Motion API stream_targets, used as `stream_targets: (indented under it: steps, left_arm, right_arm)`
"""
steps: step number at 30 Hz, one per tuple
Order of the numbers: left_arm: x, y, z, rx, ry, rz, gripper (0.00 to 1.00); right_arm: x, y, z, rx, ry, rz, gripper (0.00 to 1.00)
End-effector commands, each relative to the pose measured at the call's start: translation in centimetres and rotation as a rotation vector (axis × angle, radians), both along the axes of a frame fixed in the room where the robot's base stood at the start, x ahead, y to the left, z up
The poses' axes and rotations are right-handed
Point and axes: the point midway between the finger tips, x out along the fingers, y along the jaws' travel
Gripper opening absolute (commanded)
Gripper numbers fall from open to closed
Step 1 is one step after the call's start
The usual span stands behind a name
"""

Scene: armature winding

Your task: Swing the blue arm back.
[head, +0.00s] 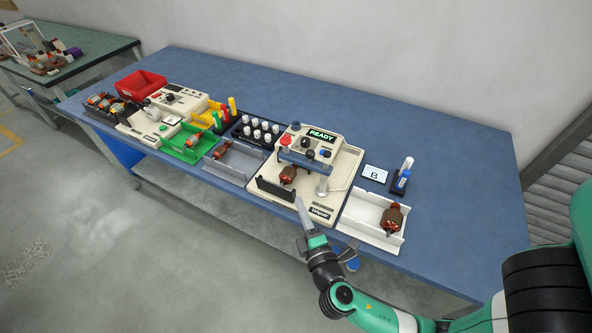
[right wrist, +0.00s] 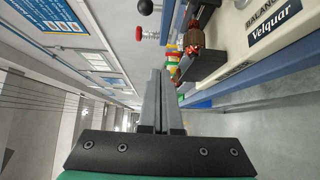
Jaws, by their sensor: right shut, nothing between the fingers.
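The blue arm (head: 303,163) is a flat blue bar across the cream balancing machine (head: 335,205), in front of its lit READY display (head: 321,134). A copper-wound armature (head: 289,174) sits in the machine just below the bar; a copper-wound armature (right wrist: 193,38) also shows in the right wrist view. My right gripper (head: 301,202) is shut and empty, at the machine's front edge, apart from the blue arm. Its closed fingers also show in the right wrist view (right wrist: 158,75). My left gripper is not in view.
A white tray (head: 356,233) with another armature (head: 393,216) stands right of the machine. A card marked B (head: 375,174) and a marker stand (head: 399,185) are behind it. A grey tray (head: 235,160) and several bins crowd the left. The blue table (head: 455,180) is clear at right.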

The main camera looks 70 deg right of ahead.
Motion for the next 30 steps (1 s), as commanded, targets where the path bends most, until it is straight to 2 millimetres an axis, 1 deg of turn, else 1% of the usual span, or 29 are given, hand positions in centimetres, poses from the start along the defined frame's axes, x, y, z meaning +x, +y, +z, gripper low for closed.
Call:
stream_targets:
  steps: [5, 15, 18, 21, 25, 30]
  left_arm:
    - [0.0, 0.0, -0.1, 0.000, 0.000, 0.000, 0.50]
    - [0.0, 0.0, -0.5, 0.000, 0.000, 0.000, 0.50]
    - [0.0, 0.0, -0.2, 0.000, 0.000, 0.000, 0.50]
    - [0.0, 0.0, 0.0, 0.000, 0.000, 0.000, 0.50]
    - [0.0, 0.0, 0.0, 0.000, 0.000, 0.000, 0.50]
    - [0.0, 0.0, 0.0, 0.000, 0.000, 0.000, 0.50]
  right_arm:
    - [1.5, -1.9, 0.0, 0.001, -0.003, -0.006, 0.00]
    - [6.4, -7.4, 0.1, 0.000, -0.004, -0.004, 0.00]
    - [6.2, -9.2, 0.1, 0.001, -0.002, -0.005, 0.00]
    - [6.2, -10.4, 0.1, 0.001, 0.000, -0.003, 0.00]
    - [6.1, -11.1, 0.1, 0.001, -0.001, -0.001, 0.00]
    - [6.2, -11.2, 0.0, 0.001, -0.002, 0.002, 0.00]
